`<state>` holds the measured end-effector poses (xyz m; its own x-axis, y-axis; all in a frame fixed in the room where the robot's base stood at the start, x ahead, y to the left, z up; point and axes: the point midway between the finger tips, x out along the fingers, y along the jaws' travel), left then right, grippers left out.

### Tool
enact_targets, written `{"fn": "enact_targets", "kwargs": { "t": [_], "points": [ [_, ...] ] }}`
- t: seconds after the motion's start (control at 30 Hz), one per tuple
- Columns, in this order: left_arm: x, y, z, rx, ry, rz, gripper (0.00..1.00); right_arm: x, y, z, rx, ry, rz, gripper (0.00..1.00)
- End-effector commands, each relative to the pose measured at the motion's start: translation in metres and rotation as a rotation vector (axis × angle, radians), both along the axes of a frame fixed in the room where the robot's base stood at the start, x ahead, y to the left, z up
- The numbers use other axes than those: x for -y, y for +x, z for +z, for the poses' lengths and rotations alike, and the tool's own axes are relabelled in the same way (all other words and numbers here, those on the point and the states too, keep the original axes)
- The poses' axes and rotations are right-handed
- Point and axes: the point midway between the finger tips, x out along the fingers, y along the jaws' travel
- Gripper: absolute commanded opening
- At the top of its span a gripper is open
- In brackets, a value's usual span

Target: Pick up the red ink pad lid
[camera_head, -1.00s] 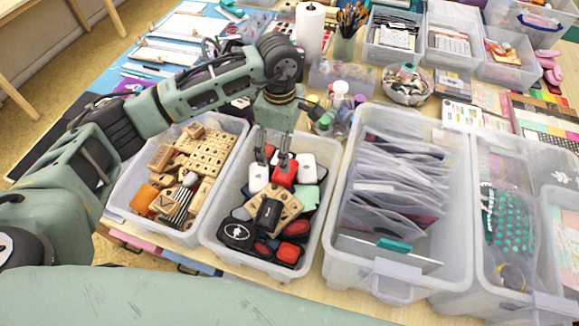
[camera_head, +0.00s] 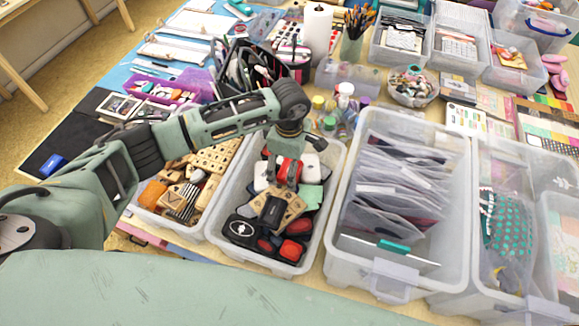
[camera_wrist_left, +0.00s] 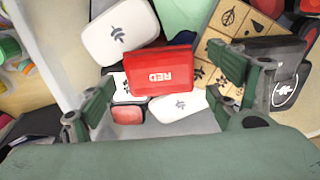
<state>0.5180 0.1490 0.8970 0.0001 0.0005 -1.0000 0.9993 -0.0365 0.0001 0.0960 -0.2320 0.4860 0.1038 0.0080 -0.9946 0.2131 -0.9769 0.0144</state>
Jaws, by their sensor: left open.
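The red ink pad lid (camera_wrist_left: 158,72) lies in a clear bin of ink pads, with "RED" on its top, upside down in the left wrist view. In the head view the red lid (camera_head: 289,167) shows partly behind my fingers. My left gripper (camera_head: 282,178) is open over the bin. In the left wrist view the open fingers of my left gripper (camera_wrist_left: 165,93) stand on either side of the lid, with gaps between them and it. Nothing is held. Whether the lid sits on its pad I cannot tell. My right gripper is out of view.
White ink pads (camera_wrist_left: 120,32) lie around the lid. A wooden stamp block (camera_wrist_left: 215,45) lies close to the right finger. The clear bin (camera_head: 325,205) has raised walls. A bin of wooden stamps (camera_head: 172,222) stands left, and a bin of plastic sleeves (camera_head: 350,270) right.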

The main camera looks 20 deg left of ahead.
Motion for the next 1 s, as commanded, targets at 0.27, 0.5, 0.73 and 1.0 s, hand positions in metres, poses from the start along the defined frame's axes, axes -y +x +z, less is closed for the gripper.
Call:
{"fn": "enact_targets", "kwargs": {
  "t": [0.27,0.5,0.73,1.0],
  "points": [
    [0.000,0.000,0.000,0.000,0.000,0.000,0.65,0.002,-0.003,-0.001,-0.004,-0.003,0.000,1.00],
    [0.000,0.000,0.001,0.000,-0.001,0.000,0.47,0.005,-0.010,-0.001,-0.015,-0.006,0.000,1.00],
    [0.000,0.001,0.002,0.001,-0.001,0.000,0.47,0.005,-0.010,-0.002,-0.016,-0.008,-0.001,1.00],
    [0.000,0.002,0.041,0.007,-0.001,-0.002,0.47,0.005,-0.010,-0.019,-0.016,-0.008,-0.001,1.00]
  ]
}}
